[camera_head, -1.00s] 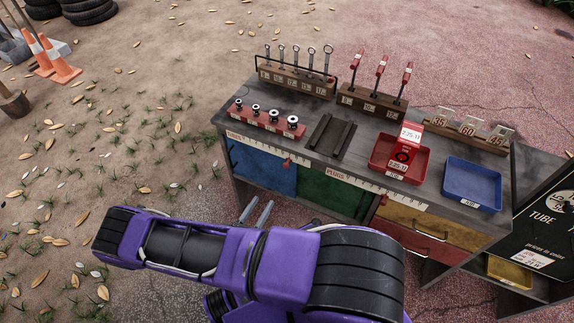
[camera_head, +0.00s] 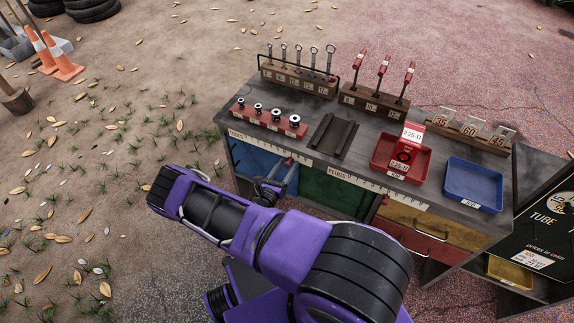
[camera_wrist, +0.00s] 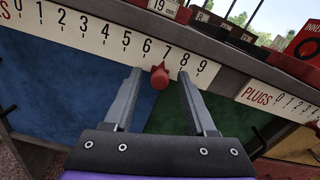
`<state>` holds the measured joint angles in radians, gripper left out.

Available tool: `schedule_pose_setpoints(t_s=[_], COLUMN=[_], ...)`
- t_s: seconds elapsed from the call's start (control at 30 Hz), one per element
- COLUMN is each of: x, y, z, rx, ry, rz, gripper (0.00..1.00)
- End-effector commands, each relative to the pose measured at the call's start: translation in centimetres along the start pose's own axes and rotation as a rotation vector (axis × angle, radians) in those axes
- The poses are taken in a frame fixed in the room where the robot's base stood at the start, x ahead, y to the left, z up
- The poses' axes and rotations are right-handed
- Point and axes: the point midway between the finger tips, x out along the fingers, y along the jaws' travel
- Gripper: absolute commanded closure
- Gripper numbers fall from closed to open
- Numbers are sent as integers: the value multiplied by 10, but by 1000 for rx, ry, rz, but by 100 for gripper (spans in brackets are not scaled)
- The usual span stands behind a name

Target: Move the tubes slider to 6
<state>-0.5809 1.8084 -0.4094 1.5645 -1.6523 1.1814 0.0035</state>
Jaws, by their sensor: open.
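The tubes scale (camera_wrist: 105,33) is a white strip numbered 0 to 9 along the cart's front edge; its name is partly cut off in the wrist view. The strip also shows in the head view (camera_head: 262,143). The red slider knob (camera_wrist: 159,79) sticks out below the strip, around the 7 mark; the exact reading is hard to tell. My gripper (camera_wrist: 159,73) is open, with one finger on each side of the knob. Small gaps seem to show between fingers and knob. In the head view my gripper (camera_head: 279,174) is at the cart front, and the knob is mostly hidden.
A second scale, plugs (camera_wrist: 259,96), continues to the right. Blue (camera_head: 255,165) and green (camera_head: 330,192) panels lie below the strips. The cart top (camera_head: 285,108) holds racks, a red tray (camera_head: 382,168) and a blue tray (camera_head: 473,185). Open ground lies left of the cart.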

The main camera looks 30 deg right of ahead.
Motion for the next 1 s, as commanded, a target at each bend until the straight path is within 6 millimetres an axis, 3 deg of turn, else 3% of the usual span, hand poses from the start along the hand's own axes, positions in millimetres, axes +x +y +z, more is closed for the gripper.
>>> schedule_pose_setpoints(t_s=[0.37, 0.67, 1.0], x=[5, 5, 5], y=[0, 0, 0], z=[0, 0, 0], rx=[-1, -1, -1], ry=[0, 0, 0], rz=[1, 1, 1], gripper=[45, 99, 100])
